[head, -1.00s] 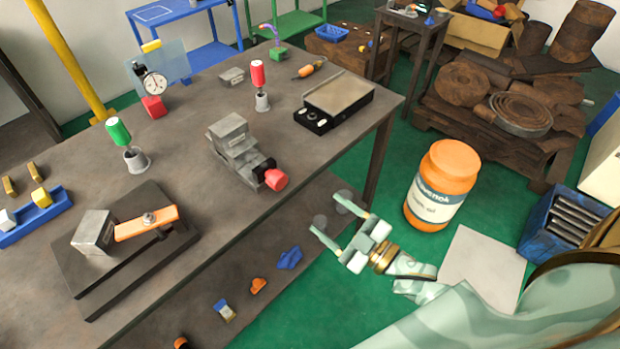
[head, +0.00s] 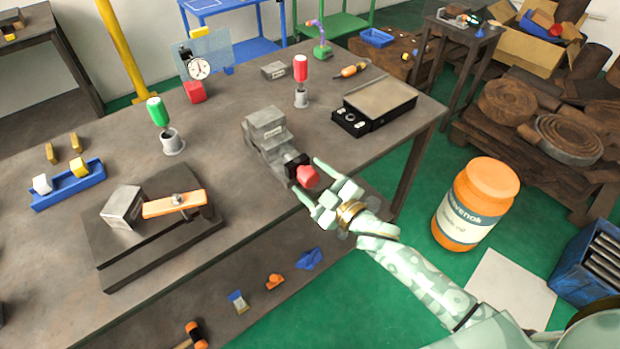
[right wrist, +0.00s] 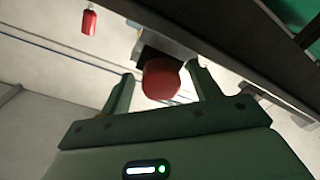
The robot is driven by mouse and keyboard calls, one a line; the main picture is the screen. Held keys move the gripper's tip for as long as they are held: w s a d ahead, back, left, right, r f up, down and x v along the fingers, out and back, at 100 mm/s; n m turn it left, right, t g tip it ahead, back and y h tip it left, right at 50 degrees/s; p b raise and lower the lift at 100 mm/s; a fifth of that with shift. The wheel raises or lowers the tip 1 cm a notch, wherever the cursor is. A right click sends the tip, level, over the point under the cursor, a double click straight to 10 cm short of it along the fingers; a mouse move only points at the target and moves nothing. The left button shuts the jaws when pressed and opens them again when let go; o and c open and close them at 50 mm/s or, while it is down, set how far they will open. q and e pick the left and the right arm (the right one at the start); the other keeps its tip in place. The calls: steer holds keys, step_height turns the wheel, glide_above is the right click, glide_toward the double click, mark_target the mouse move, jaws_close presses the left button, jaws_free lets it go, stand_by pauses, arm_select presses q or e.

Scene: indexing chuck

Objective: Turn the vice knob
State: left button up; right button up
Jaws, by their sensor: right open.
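The grey vice (head: 267,138) stands on the workbench near its front edge. Its red knob (head: 307,177) points toward the front right, on a dark collar. My right gripper (head: 308,179) is open at the knob, with one finger on each side of it in the head view. In the right wrist view the red knob (right wrist: 161,79) shows between the two fingertips (right wrist: 160,82), with a visible gap to each finger. I cannot tell whether a finger touches it. My left gripper is not in view.
On the workbench (head: 240,205) a clamp plate (head: 110,250) with an orange bar lies left of the vice. A black-edged box (head: 375,105) lies right of it. A red-handled tool (head: 301,80) stands behind. A large orange jar (head: 475,205) stands right of my arm.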

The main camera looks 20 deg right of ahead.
steer(key=shift+w+a, duration=0.25)
steer(key=shift+w, duration=0.2)
steer(key=c, duration=1)
steer(key=shift+o, duration=0.2)
steer(key=m+p, duration=0.3)
steer(key=shift+r+m, duration=0.3)
steer(key=shift+f+m, duration=0.15)
steer(key=shift+m, duration=0.25)
steer(key=shift+f, duration=0.15)
steer(key=o, duration=1)
steer(key=shift+c, duration=0.2)
steer(key=shift+s, duration=0.1)
